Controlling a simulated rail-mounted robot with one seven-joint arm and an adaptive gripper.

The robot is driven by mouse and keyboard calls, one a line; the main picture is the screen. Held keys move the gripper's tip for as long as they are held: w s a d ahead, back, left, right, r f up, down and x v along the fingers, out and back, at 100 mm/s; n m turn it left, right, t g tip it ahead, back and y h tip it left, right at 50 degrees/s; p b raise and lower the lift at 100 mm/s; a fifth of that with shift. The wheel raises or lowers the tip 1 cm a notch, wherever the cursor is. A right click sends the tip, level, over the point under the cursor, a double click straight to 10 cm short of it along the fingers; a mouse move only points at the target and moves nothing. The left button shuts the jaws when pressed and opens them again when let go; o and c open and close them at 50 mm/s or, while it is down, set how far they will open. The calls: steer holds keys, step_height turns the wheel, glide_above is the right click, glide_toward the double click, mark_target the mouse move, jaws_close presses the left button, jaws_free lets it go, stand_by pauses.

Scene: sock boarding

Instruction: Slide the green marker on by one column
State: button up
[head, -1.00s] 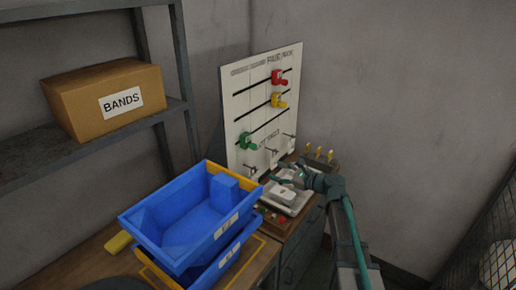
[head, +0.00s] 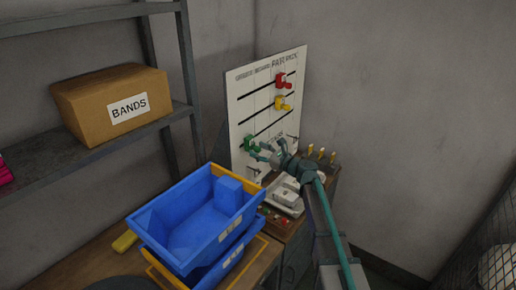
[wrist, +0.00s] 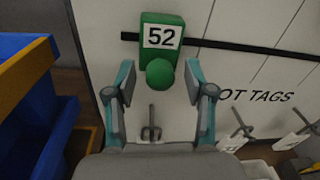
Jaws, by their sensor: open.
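The green marker (head: 250,144) sits on the lowest black slot of the white board (head: 245,88), at its left end. In the wrist view the green marker (wrist: 160,50) carries a "52" label and has a round green knob. My gripper (head: 263,152) is open just in front of it. In the wrist view my gripper (wrist: 160,88) has one finger on each side below the knob, with gaps on both sides. The red marker (head: 285,80) and the yellow marker (head: 283,103) sit on the higher slots, further right.
Hooks (wrist: 151,130) with tags stick out below the slot. Blue bins (head: 200,215) stand close at the left of the board. A white device (head: 288,193) lies on the bench below. The slot (wrist: 235,45) to the right of the green marker is clear.

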steer(key=shift+w+a, duration=0.15)
steer(key=shift+a, duration=0.15)
steer(key=shift+c, duration=0.4)
jaws_close()
